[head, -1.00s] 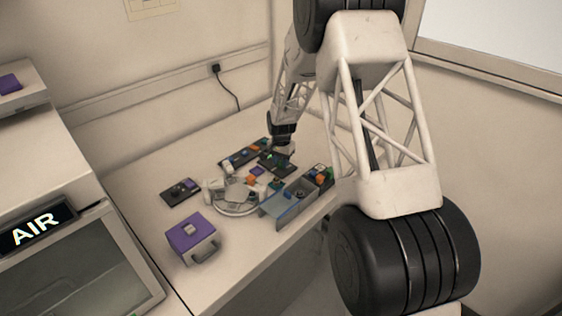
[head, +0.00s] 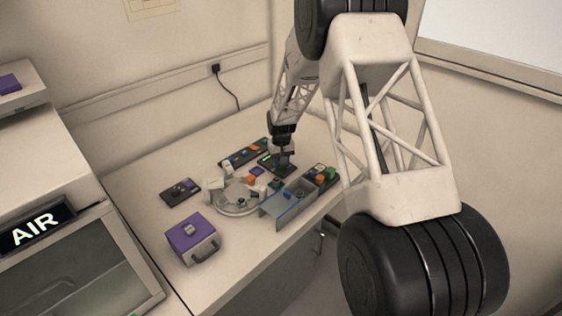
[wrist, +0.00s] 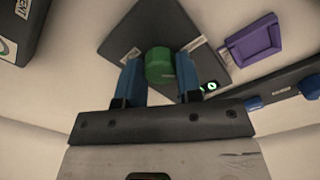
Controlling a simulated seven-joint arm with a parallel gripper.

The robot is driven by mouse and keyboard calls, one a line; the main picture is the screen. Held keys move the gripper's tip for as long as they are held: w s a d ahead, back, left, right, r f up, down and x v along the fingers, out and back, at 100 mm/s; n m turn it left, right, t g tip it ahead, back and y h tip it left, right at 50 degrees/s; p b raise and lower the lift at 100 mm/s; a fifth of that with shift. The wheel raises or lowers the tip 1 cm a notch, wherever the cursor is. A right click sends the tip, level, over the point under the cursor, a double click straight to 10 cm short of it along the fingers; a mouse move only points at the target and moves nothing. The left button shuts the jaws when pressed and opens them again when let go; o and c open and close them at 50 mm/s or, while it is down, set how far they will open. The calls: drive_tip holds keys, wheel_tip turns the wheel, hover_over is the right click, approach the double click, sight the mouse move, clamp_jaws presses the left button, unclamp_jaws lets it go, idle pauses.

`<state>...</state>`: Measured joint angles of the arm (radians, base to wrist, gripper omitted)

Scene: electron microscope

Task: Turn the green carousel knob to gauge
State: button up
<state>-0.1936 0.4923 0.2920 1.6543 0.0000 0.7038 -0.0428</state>
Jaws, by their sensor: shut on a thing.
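The green carousel knob (wrist: 159,65) stands on a dark control panel (wrist: 190,20) with white labels and a small lit green display (wrist: 211,87). In the wrist view my gripper (wrist: 160,72) has its two blue fingers on either side of the knob, shut on it. In the head view my gripper (head: 283,160) is over the dark panel (head: 267,160), at the middle of the bench. The knob's pointer and the label it faces cannot be made out.
A round pale carousel (head: 240,212) stands in front of the panel. A grey tray (head: 285,203), a box of coloured parts (head: 320,172), a purple box (head: 193,240) and other dark panels (head: 180,192) surround it. A purple holder (wrist: 253,40) lies beside the panel.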

drive_tip(key=n, duration=0.5)
drive_tip(key=shift+w, duration=0.1)
drive_tip(key=shift+r+n, duration=0.1)
drive_tip(key=shift+n, duration=0.3)
drive_tip(key=o, duration=0.9)
drive_tip(key=shift+o, duration=0.2)
drive_tip(key=shift+r, duration=3.85)
